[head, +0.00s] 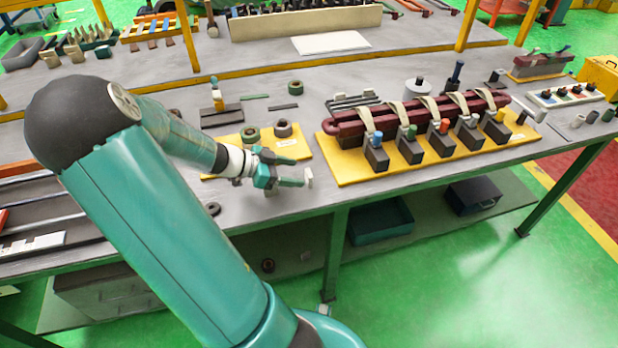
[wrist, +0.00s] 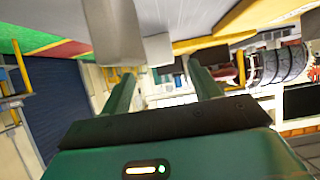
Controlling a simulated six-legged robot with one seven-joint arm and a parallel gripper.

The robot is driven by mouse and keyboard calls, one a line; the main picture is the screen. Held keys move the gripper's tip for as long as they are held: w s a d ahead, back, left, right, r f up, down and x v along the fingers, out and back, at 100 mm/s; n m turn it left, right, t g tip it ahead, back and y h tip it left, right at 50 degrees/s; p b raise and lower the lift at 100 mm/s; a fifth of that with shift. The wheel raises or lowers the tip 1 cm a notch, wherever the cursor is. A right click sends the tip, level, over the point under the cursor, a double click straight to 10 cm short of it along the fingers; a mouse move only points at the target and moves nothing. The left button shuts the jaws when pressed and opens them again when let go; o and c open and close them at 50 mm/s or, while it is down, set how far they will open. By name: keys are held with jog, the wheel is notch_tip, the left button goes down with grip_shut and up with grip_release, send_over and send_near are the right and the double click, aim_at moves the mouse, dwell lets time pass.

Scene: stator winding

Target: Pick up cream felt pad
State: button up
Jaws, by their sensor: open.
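A small cream block, which looks like the felt pad (head: 308,177), is at the front edge of the workbench, just beyond my fingertips. My gripper (head: 297,172) is open beside it, with its fingers pointing right. In the wrist view, the gripper (wrist: 163,76) shows two green fingers with a clear gap between them. Two pale blocks show past the fingers there: a larger, nearer one (wrist: 115,32) by the left finger and a smaller one (wrist: 158,49) above the gap. I cannot tell which of them is the pad. Nothing is seen held.
A yellow board (head: 345,172) with a dark red clamped bar (head: 350,121) and several dark blocks is to the right. A smaller yellow board (head: 298,149) with round parts lies behind my gripper. The bench's front edge is close below it.

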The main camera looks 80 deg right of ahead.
aim_at(306, 173)
jog(key=x, duration=0.4)
jog(key=shift+s+d, duration=0.15)
jog(key=c, duration=1.1)
jog(key=shift+r, duration=0.15)
